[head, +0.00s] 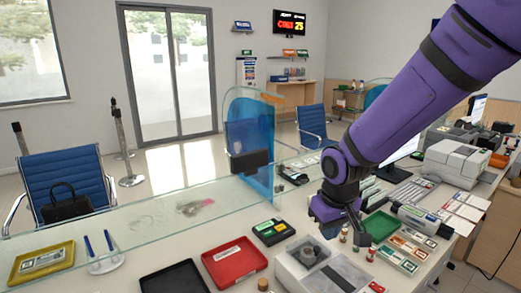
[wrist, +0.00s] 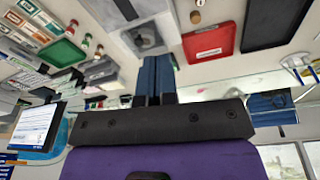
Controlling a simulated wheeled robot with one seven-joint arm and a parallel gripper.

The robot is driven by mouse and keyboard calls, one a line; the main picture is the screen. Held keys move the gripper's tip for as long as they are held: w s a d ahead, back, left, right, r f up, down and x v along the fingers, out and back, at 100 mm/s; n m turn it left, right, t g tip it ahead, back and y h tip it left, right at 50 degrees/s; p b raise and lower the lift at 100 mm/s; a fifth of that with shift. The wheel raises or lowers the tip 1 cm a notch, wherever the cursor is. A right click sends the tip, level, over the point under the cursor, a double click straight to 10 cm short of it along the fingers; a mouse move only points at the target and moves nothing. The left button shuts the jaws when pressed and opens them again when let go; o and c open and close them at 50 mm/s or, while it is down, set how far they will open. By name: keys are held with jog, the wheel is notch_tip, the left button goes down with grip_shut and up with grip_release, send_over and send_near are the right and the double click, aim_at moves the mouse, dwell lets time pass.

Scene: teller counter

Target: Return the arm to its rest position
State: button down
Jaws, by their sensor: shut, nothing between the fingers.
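My gripper (head: 330,222) hangs at the end of my purple arm over the counter in the head view, above and beside a grey machine (head: 300,268) with a recessed top. The grey machine also shows in the wrist view (wrist: 175,45), beyond the fingertips. I cannot tell the exact height of the gripper over the counter.
A red tray (head: 246,273), a black tray (head: 174,281) and a green tray (head: 379,226) lie on the counter. A clear and blue glass divider (head: 262,150) stands left of my arm. Small stamps and a monitor (head: 403,148) are close on the right. The air above the trays is free.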

jog(key=s+d+r+m+t, duration=0.1)
jog(key=s+d+r, duration=0.3)
jog(key=d+r, duration=0.15)
jog(key=s+d+r+m+t, duration=0.1)
jog(key=s+d+r+m, duration=0.1)
jog(key=s+d+r, duration=0.35)
jog(key=s+d+r+m+t, duration=0.1)
jog(key=s+d+r, duration=0.3)
jog(key=s, duration=0.5)
notch_tip(320, 180, up, 3)
jog(key=shift+s+f+m, duration=0.1)
jog(key=shift+s+m, duration=0.05)
jog(key=shift+m, duration=0.15)
